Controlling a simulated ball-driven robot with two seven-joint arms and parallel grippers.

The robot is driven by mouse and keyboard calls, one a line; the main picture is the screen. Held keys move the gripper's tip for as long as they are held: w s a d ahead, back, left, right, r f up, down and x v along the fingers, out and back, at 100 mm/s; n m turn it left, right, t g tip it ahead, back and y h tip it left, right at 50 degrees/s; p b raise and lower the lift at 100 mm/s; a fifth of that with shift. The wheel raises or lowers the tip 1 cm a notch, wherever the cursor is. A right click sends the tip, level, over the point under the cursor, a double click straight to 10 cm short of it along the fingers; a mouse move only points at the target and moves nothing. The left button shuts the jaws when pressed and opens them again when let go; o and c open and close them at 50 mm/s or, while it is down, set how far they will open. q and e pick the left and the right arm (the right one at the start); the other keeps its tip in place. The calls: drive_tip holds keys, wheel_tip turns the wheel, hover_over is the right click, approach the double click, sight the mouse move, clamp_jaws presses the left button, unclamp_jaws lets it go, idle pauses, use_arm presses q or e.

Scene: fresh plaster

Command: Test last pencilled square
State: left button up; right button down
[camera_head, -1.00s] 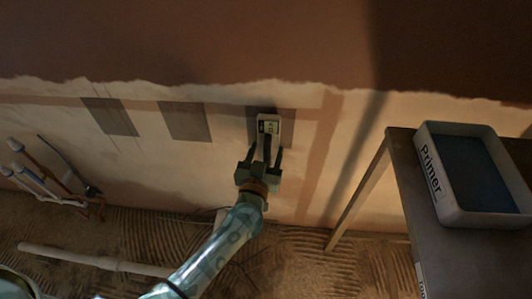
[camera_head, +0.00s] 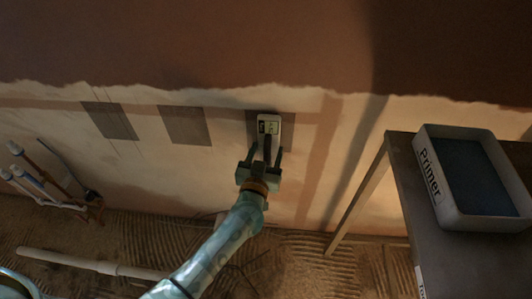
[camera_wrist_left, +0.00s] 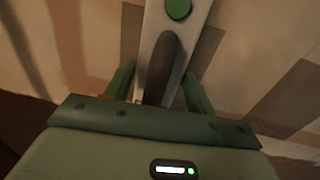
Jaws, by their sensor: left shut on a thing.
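A pale handheld meter (camera_head: 269,122) with a small lit screen is upright in front of the rightmost of three darker grey squares on the wall. That square (camera_head: 287,131) shows around the meter's sides. I cannot tell whether the meter touches the wall. My left gripper (camera_head: 265,151) is shut on the meter's dark lower part. In the left wrist view the meter (camera_wrist_left: 176,52) stands between the gripper's fingers, with a round green button near the top edge. The screen's reading is too small to make out. My right gripper is out of view.
The middle square (camera_head: 184,125) and left square (camera_head: 110,120) are bare. A trestle table (camera_head: 403,158) at the right bears a grey tray (camera_head: 433,190) marked "Primer". Pipes (camera_head: 45,185) stick out at the left. A pale tube (camera_head: 90,263) lies on the ridged floor.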

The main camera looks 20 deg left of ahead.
sight(267, 161)
use_arm(q)
drive_tip(key=shift+r, duration=0.15)
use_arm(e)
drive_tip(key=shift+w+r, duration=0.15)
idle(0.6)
use_arm(q)
drive_tip(key=shift+s+d+p, duration=0.1)
drive_tip(key=shift+s+p, duration=0.2)
drive_tip(key=shift+p, duration=0.2)
drive_tip(key=s, duration=0.1)
drive_tip(key=s+d+p, duration=0.1)
drive_tip(key=s, duration=0.1)
drive_tip(key=shift+s+r, duration=0.1)
drive_tip(key=shift+s, duration=0.15)
drive_tip(key=shift+s+d+f, duration=0.1)
drive_tip(key=shift+s+f, duration=0.1)
drive_tip(key=shift+s, duration=0.1)
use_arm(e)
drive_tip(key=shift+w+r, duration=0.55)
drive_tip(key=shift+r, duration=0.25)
